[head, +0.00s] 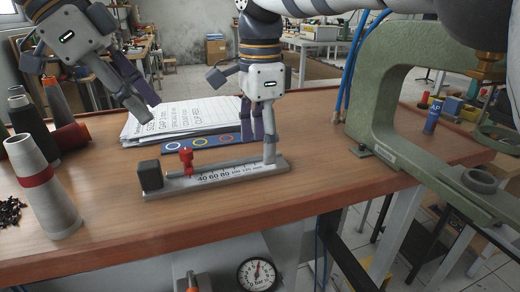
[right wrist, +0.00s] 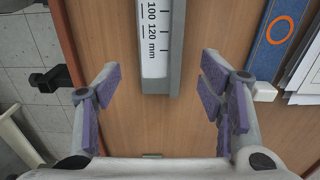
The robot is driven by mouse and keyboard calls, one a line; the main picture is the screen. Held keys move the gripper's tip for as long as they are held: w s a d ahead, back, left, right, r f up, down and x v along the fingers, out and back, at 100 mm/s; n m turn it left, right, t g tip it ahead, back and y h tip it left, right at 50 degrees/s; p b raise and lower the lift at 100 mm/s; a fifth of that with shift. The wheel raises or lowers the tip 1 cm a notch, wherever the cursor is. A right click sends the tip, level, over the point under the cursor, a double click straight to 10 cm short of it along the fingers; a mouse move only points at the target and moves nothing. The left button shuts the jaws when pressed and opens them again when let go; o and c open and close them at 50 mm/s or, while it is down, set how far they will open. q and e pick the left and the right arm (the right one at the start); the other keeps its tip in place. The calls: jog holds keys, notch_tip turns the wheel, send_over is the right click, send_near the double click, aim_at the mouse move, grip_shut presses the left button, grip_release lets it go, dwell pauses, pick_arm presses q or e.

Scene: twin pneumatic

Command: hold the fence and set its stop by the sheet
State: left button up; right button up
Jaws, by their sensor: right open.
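The fence (head: 225,178) is a grey bar with a millimetre scale, lying on the wooden table. A black block stands at its left end. Its red stop (head: 187,160) sits left of the 40 mark. The printed sheet (head: 185,115) lies behind it, its text only partly readable. My right gripper (head: 243,110) is open at the fence's right end. In the right wrist view the fence's end (right wrist: 158,45) lies between the spread fingers, with gaps on both sides. My left gripper (head: 88,88) hangs at the upper left, open and empty, clear of the fence.
A blue strip with coloured rings (head: 200,143) lies between sheet and fence. Grey cones (head: 42,190) and small black bits (head: 10,212) are at the left. A green C-frame press (head: 400,130) stands at the right. The table in front of the fence is clear.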

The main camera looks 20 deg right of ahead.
aim_at(183, 153)
jog(key=shift+f, duration=1.7)
jog(key=c, duration=1.4)
jog(key=shift+o, duration=0.2)
pick_arm(q)
jog(key=shift+c, duration=0.5)
jog(key=s+d+r+n+t+y, duration=0.2)
jog(key=s+n+t+y, duration=0.15)
jog(key=n, duration=0.55)
jog(key=shift+h, duration=0.35)
jog(key=x, duration=1.2)
jog(key=shift+s+f, duration=0.1)
jog(key=shift+s, duration=0.3)
